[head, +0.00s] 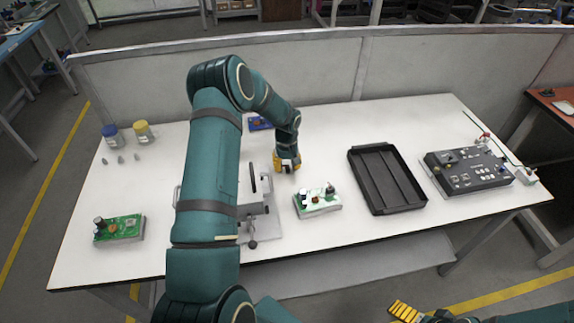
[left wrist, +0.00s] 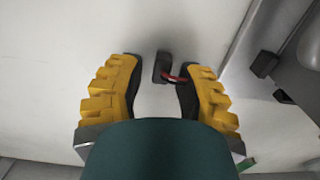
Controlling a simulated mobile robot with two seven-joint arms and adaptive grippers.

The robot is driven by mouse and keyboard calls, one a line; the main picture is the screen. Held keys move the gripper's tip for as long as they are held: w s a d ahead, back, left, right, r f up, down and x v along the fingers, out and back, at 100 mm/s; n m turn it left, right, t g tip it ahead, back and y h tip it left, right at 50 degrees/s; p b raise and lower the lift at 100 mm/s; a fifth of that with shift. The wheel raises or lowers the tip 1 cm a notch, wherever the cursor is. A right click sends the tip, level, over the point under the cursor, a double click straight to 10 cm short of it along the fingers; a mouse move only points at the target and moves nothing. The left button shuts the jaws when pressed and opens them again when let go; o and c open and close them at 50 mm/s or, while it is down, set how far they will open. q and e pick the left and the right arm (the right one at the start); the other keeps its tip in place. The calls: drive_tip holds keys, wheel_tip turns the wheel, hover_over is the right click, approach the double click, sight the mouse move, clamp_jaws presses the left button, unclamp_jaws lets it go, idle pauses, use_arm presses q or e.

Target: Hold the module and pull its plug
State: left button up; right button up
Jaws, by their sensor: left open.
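A module with a green board on a pale base (head: 317,203) sits on the table in the head view, to the right of a grey clamp fixture (head: 258,222). My left gripper (head: 286,166) is behind the module, pointing down at the table. In the left wrist view the left gripper (left wrist: 160,92) is open. A small dark piece with a red lead (left wrist: 163,68) shows at its fingertips, not clearly gripped. I cannot tell whether this is the plug. My right gripper (head: 405,312) shows only partly at the bottom edge, away from the module.
A black tray (head: 365,163) lies to the right, then a dark control box (head: 468,184) with cables. Another green board (head: 119,228) is at the front left, two jars (head: 143,132) behind it. My left arm hides part of the table. A low partition (head: 320,75) runs behind.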

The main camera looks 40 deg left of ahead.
use_arm(q)
wheel_tip(320, 180, up, 12)
drive_tip(key=p, duration=0.1)
drive_tip(key=shift+r, duration=0.15)
idle(0.4)
